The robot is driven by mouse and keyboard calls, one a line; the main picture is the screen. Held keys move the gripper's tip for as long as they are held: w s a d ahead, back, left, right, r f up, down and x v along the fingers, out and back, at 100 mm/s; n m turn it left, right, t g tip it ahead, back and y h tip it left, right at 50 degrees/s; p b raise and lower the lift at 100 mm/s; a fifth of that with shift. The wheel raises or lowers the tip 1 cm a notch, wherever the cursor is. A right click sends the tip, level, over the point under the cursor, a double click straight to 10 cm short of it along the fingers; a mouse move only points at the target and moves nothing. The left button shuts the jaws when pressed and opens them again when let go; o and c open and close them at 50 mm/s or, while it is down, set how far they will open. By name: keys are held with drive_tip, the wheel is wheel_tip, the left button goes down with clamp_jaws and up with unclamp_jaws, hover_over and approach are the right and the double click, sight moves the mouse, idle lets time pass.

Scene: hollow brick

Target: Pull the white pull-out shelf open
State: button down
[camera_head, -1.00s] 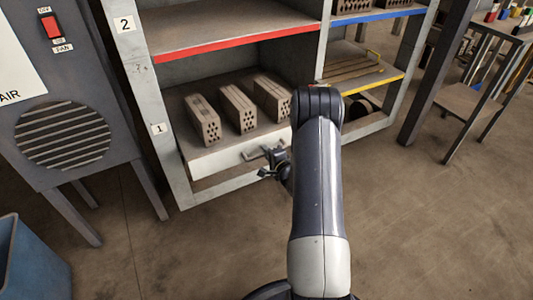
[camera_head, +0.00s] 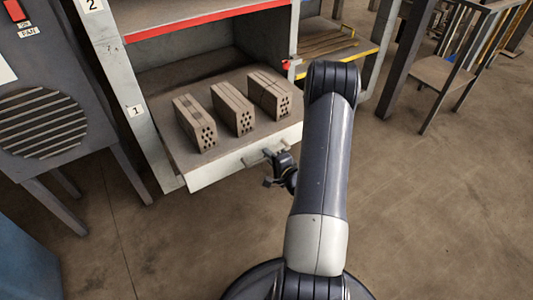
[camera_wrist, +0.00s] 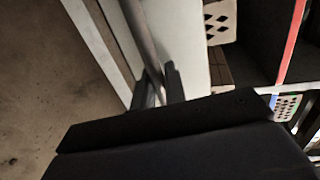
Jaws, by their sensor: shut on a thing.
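The white pull-out shelf (camera_head: 222,169) stands partly out of the lower bay of the rack, with its white front board ahead of the rack's frame. A grey bar handle (camera_head: 258,156) is on its front. My gripper (camera_head: 272,168) is at the handle's right part in the head view. In the wrist view the two dark fingers (camera_wrist: 157,88) are closed around the handle bar (camera_wrist: 143,40), next to the white front (camera_wrist: 178,40). Three hollow bricks (camera_head: 232,107) lie side by side on the shelf. My arm hides part of the shelf's right side.
A fixed upper shelf with a red edge (camera_head: 205,20) is above. A shelf with a yellow edge (camera_head: 345,62) is at right. A grey fan cabinet (camera_head: 45,110) stands close at left, a blue bin (camera_head: 25,265) in front of it. The floor ahead of the shelf is clear.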

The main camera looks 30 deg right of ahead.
drive_tip(key=c, duration=1.5)
unclamp_jaws()
drive_tip(key=s, duration=0.3)
drive_tip(key=s+r+p, duration=0.1)
drive_tip(key=s, duration=0.3)
drive_tip(key=s+r+p, duration=0.1)
drive_tip(key=s, duration=0.2)
drive_tip(key=shift+s+d, duration=0.2)
drive_tip(key=shift+s, duration=0.15)
drive_tip(key=shift+w+a+f+b, duration=0.1)
drive_tip(key=shift+w+f+b, duration=0.25)
drive_tip(key=shift+w, duration=1.5)
drive_tip(key=shift+w+a+f+b, duration=0.1)
drive_tip(key=shift+w+f+b, duration=0.2)
drive_tip(key=shift+w, duration=1.5)
drive_tip(key=shift+w+f+b, duration=0.35)
drive_tip(key=shift+w, duration=1.5)
